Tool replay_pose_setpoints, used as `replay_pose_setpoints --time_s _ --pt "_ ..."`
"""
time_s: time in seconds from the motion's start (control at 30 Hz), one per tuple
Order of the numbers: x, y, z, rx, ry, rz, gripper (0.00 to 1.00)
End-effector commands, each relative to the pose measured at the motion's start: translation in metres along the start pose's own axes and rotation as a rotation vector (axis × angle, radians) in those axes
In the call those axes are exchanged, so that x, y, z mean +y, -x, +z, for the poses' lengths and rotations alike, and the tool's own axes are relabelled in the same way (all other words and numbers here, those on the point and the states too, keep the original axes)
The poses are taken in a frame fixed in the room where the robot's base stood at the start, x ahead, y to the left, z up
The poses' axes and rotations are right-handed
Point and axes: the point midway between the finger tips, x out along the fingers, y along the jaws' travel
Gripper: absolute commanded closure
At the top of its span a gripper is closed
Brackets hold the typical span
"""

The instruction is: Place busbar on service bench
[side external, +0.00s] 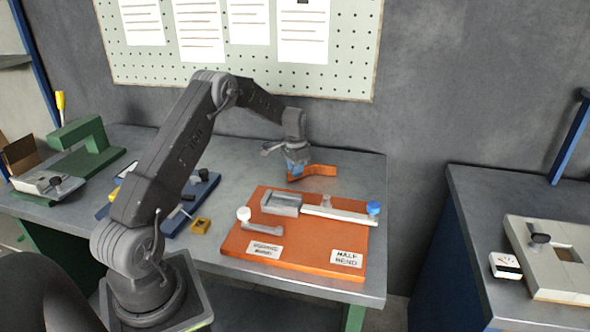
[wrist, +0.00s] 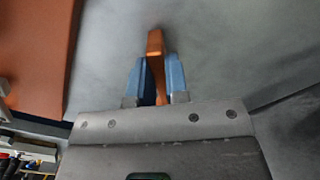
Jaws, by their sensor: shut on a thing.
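The busbar is a bent copper-orange bar (side external: 318,171) at the back of the grey bench (side external: 345,170), just behind the orange board. My gripper (side external: 297,172) is shut on one end of it. In the wrist view the busbar (wrist: 155,43) stands out between the two blue fingers of my gripper (wrist: 156,78), over bare grey surface. The pictures carry no label saying which bench is the service bench.
The orange board (side external: 290,264) carries a grey block (side external: 281,204), a pale bar (side external: 340,214) and clamp knobs. A green press (side external: 85,140) stands at left. A second bench (side external: 480,215) at right holds a grey fixture (side external: 555,260). Grey surface beside the busbar is clear.

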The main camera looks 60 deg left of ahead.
Motion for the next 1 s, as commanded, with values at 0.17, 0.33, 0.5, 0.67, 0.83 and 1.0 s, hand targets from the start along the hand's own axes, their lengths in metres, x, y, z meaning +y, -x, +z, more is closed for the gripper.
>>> replay_pose_setpoints --time_s 0.17,0.33,0.5,0.67,0.83,1.0 --pt "0.0 -0.003 -0.001 0.002 0.0 -0.001 1.0" --pt "0.0 -0.003 0.0 0.0 0.0 0.0 0.69" --pt "0.0 -0.003 0.0 0.0 0.0 0.0 0.6" --pt "0.0 -0.002 0.0 0.0 0.0 0.0 0.6" --pt "-0.001 0.012 -0.001 0.004 0.0 -0.003 0.6" --pt "-0.001 0.045 -0.001 0.005 0.0 -0.004 0.6"
